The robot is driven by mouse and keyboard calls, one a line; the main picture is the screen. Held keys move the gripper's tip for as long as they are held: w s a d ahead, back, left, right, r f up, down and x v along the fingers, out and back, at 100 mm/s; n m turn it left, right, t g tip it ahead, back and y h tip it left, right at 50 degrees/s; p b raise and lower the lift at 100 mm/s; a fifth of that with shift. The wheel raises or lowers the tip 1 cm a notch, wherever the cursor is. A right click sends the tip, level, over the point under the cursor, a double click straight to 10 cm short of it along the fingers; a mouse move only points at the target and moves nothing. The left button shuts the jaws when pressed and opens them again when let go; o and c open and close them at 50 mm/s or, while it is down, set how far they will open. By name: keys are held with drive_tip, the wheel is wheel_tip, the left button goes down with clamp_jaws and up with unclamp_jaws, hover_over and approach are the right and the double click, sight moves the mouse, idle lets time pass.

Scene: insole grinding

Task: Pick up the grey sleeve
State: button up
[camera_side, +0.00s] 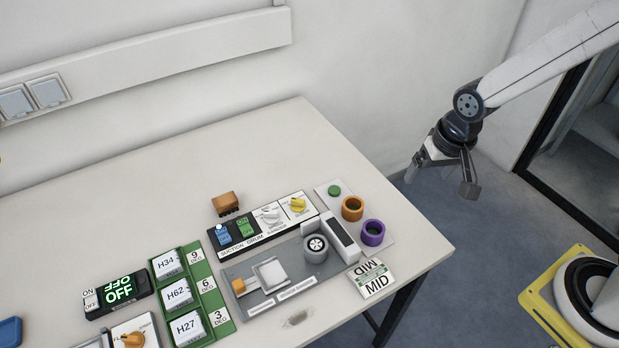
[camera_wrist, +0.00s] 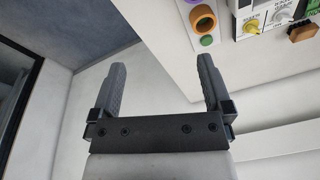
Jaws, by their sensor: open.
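A grey ring-shaped sleeve (camera_side: 315,247) sits on the grinding unit, at the left end of its pale housing, in the side view. It seems to be around a spindle with a light hub. My gripper (camera_side: 441,178) is open and empty in the air off the table's right edge, well to the right of and above the sleeve. In the wrist view my gripper (camera_wrist: 161,68) shows two dark fingers wide apart with nothing between them. I cannot make out the grey sleeve in the wrist view.
An orange ring (camera_side: 352,208), a purple ring (camera_side: 373,233) and a green disc (camera_side: 334,191) are on a pale plate near the sleeve. A control panel (camera_side: 268,228), a green rack (camera_side: 220,315) and a MID card (camera_side: 376,283) lie around. The table's back (camera_side: 270,140) is clear.

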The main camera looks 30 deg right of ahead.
drive_tip(key=w+a+f+m+g, duration=0.1)
drive_tip(key=w+a+f+m, duration=0.35)
drive_tip(key=a+m, duration=0.4)
drive_tip(key=m+g, duration=0.1)
drive_tip(key=m, duration=0.5)
hover_over(316, 245)
wheel_tip(316, 245, down, 4)
drive_tip(key=shift+f, duration=1.5)
drive_tip(key=shift+f, duration=2.6)
drive_tip(key=c, duration=1.1)
